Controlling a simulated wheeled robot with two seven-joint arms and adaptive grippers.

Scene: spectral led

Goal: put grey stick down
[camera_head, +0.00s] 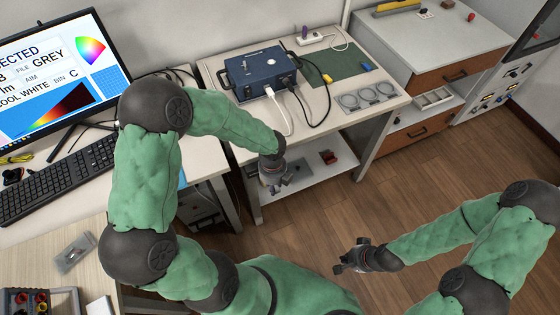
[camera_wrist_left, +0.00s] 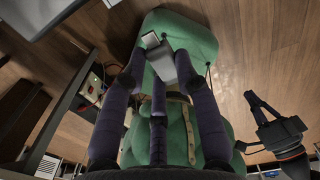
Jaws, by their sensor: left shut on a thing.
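My left gripper (camera_head: 272,182) hangs in front of the lower shelf of the bench, above the floor gap. In the left wrist view its dark fingers (camera_wrist_left: 158,75) are closed around a small grey piece with a pale end, which I take as the grey stick (camera_wrist_left: 163,60). Its far parts are hidden by the fingers, and I cannot make it out clearly in the head view. My right gripper (camera_head: 350,262) is open and empty over the wooden floor; it also shows in the left wrist view (camera_wrist_left: 262,105).
A blue box (camera_head: 258,75) with cables stands on the bench, beside a green mat (camera_head: 340,64) and a tray of ring-shaped parts (camera_head: 368,97). The lower shelf (camera_head: 312,178) bears a red item (camera_head: 328,157). A keyboard (camera_head: 60,178) lies below.

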